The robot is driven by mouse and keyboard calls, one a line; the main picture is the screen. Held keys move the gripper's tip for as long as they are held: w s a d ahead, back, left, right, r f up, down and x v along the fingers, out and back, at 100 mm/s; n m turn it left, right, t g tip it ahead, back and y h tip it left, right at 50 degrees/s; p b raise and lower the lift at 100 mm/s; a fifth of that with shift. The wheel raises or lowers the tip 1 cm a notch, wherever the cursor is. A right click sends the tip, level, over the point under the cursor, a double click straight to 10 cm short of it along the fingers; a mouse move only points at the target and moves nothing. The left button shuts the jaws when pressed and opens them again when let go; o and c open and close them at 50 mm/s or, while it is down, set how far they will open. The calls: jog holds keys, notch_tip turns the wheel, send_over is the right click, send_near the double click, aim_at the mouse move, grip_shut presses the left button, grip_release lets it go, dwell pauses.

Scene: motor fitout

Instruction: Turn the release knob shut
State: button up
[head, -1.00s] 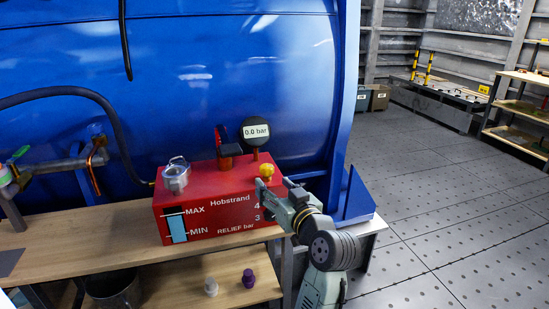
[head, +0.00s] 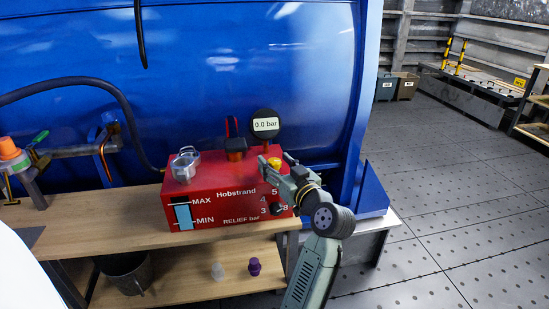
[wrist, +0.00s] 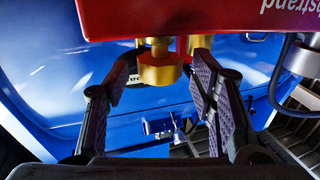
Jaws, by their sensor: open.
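A yellow knob (head: 274,162) sits at the right end of the red pump box (head: 215,205). In the wrist view it is a gold stepped knob (wrist: 158,68) beside the red box face (wrist: 180,18). My gripper (head: 275,167) is at that end of the box. In the wrist view its two dark ribbed fingers (wrist: 163,80) stand open, one on each side of the knob, with visible gaps and no clear contact. Part of the knob is hidden by the fingers in the head view.
A gauge (head: 265,124) reading 0.0 bar stands behind the knob. A black knob (head: 277,209) is on the box front by the relief scale. A silver cap (head: 185,164) is on the box's left. The blue tank (head: 230,60) rises close behind; clear floor (head: 440,210) lies right.

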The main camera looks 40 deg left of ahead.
jog(key=shift+w+a, duration=0.3)
jog(key=shift+a, duration=0.25)
jog(key=shift+c, duration=0.6)
jog(key=c, duration=1.1)
